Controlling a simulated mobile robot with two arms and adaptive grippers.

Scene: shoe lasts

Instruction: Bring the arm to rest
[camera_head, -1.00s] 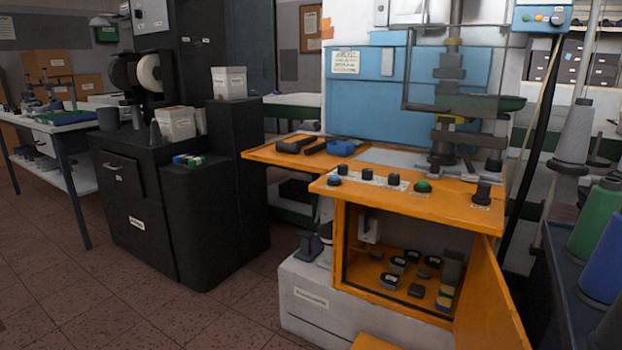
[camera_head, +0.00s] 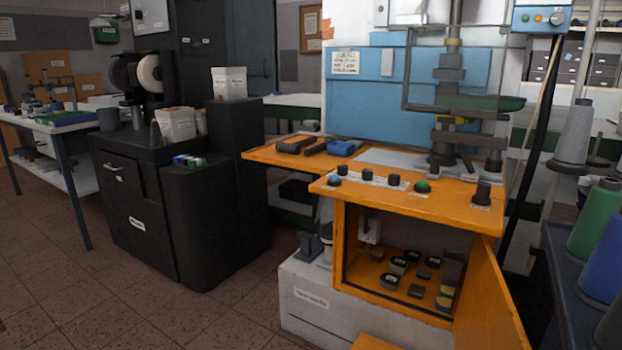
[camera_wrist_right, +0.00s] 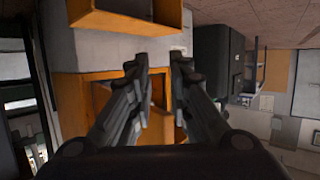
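My right gripper (camera_wrist_right: 161,66) shows in the right wrist view, with its two dark fingers reaching up from the bottom edge. The fingertips are apart, with nothing between them. Behind the fingers, the orange cabinet (camera_wrist_right: 92,14) and its pale base show turned over, and no contact is visible. Neither arm shows in the head view, and my left gripper is in no view.
The orange machine bench (camera_head: 450,205) stands right of centre, its lower door (camera_head: 490,300) hanging open. A black cabinet (camera_head: 135,225) stands left of it. Thread cones (camera_head: 597,220) stand at the right edge. Tiled floor (camera_head: 60,300) is free at the lower left.

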